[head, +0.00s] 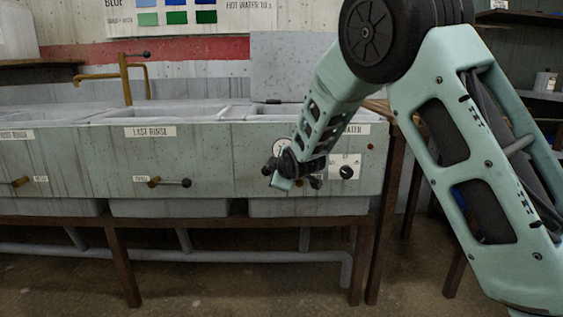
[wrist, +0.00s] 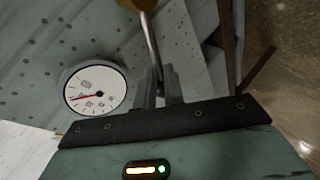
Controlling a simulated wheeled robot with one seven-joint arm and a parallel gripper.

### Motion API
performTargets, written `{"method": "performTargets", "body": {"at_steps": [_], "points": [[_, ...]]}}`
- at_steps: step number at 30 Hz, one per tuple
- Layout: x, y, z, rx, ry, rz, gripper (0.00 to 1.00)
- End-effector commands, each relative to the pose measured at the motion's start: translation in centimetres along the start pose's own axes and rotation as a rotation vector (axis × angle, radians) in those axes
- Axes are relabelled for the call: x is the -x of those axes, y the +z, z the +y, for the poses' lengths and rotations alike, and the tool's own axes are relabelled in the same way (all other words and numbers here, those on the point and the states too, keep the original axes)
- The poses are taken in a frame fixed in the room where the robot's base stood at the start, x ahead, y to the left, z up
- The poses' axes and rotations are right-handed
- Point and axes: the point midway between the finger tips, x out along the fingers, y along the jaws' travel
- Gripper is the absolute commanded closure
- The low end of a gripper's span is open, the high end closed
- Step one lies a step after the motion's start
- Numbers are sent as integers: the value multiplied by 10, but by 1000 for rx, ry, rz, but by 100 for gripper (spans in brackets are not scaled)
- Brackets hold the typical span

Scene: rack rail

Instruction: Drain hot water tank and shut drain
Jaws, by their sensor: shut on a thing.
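The hot water tank (head: 254,160) is the rightmost of the sinks, with a speckled grey-green front and a label partly hidden by my arm. My gripper (head: 284,178) is at the lower front of this tank. In the wrist view my gripper (wrist: 160,90) is shut on a thin metal drain lever (wrist: 153,45), which runs up to a brass valve body (wrist: 138,3) at the picture's top edge. The head view hides the lever behind my gripper. A round white gauge (wrist: 95,89) with a red needle sits beside the gripper. Water level and flow cannot be seen.
A control plate with a black knob (head: 346,172) is right of my gripper. The last rinse sink (head: 205,150) has its own drain lever (head: 170,182). Wooden legs (head: 391,200) and a grey pipe (head: 200,252) are below. A brass tap (head: 125,78) stands behind.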

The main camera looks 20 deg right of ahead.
Motion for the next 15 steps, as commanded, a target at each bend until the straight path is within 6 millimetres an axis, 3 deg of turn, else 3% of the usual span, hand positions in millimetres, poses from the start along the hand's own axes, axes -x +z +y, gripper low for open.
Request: {"method": "performTargets", "body": {"at_steps": [1,15], "points": [[1,-15,1,45,-1,-4,100],[-14,-10,-20,272,-21,-157,100]]}}
